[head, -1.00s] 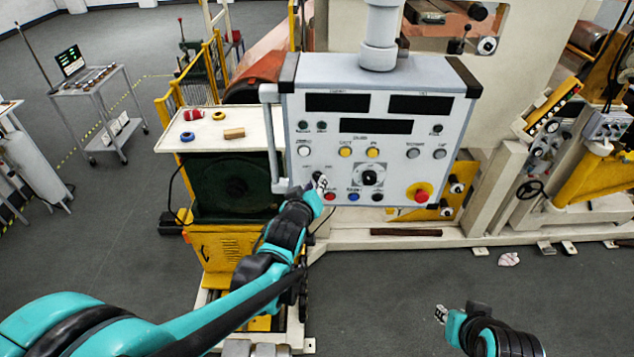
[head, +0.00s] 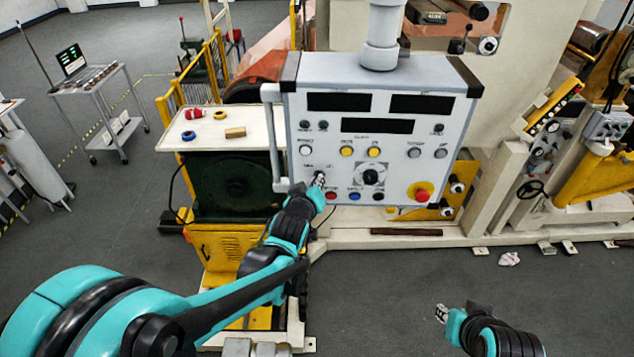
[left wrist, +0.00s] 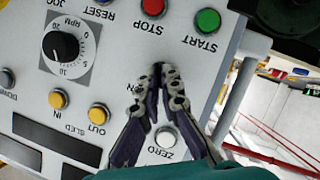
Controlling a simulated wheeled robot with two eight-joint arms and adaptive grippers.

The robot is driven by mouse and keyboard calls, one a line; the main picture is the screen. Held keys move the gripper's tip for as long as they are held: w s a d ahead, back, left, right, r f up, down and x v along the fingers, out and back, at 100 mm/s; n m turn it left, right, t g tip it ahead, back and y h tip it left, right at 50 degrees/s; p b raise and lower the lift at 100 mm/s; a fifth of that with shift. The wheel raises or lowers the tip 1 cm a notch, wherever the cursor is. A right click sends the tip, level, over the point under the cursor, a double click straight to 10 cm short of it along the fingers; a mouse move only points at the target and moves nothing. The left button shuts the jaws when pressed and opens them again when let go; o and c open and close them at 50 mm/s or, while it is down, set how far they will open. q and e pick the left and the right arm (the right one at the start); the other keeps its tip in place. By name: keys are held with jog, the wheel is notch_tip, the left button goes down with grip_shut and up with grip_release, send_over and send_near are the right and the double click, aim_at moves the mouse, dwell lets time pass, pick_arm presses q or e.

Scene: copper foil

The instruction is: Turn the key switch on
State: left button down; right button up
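The grey control panel (head: 400,135) hangs upright in the head view. My left gripper (head: 319,180) is at its lower left, by small switch lettering. In the left wrist view, the left gripper's fingertips (left wrist: 165,72) are close together at the panel face, around the key switch's place. They hide the key switch, with only a dark sliver between them; its angle cannot be read. Part of an ON label shows beside the left finger. My right gripper (head: 441,313) is low at the right, away from the panel, too small to read.
Close to the left gripper are the white ZERO button (left wrist: 168,138), red STOP button (left wrist: 152,6), green START button (left wrist: 207,20) and black RPM knob (left wrist: 62,46). A red emergency button (head: 421,195) is further right. A white table (head: 255,140) stands left of the panel.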

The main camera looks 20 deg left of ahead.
pick_arm(q)
jog(key=shift+w+d+m+g+y+b, duration=0.1)
jog(key=shift+d+m+g+y+b, duration=0.1)
jog(key=shift+m+y+b, duration=0.95)
jog(key=shift+d+m+g+y+b, duration=0.15)
jog(key=shift+m+y+b, duration=0.55)
jog(key=shift+m, duration=0.8)
jog(key=shift+w+d+m+g+y+b, duration=0.1)
jog(key=shift+m+g+y+b, duration=0.15)
jog(key=shift+m+y+b, duration=0.9)
jog(key=shift+m, duration=0.3)
jog(key=c, duration=1.7)
grip_release()
jog(key=shift+s, duration=0.1)
jog(key=shift+c, duration=0.2)
jog(key=v, duration=1.2)
